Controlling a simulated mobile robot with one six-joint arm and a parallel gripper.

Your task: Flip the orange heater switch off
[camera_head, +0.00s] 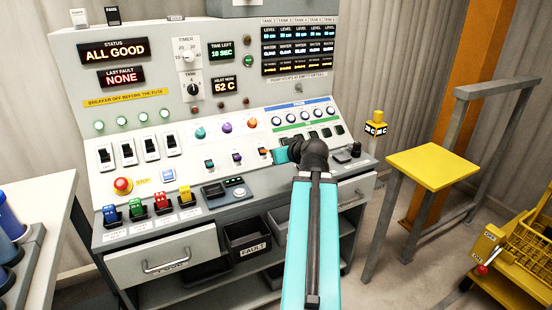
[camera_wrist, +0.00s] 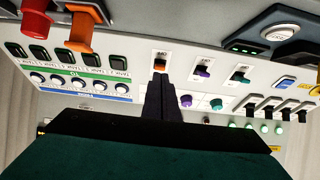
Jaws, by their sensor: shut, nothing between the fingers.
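The orange heater switch (camera_wrist: 160,66) is a small rocker on a white plate in the wrist view, which sees the panel upside down. It is the end one of a row with a purple switch (camera_wrist: 203,72) and a teal switch (camera_wrist: 240,76). My gripper (camera_wrist: 160,80) is shut and empty, its fingertips right at the orange switch's edge. I cannot tell whether they touch. In the head view the orange switch (camera_head: 263,152) shows just left of my gripper (camera_head: 272,155). Its on or off position is unclear.
Purple (camera_wrist: 186,101) and teal (camera_wrist: 216,105) knobs lie close to my fingers. A row of dark green buttons (camera_head: 314,134) is nearby. A yellow-topped stand (camera_head: 432,167) is at right.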

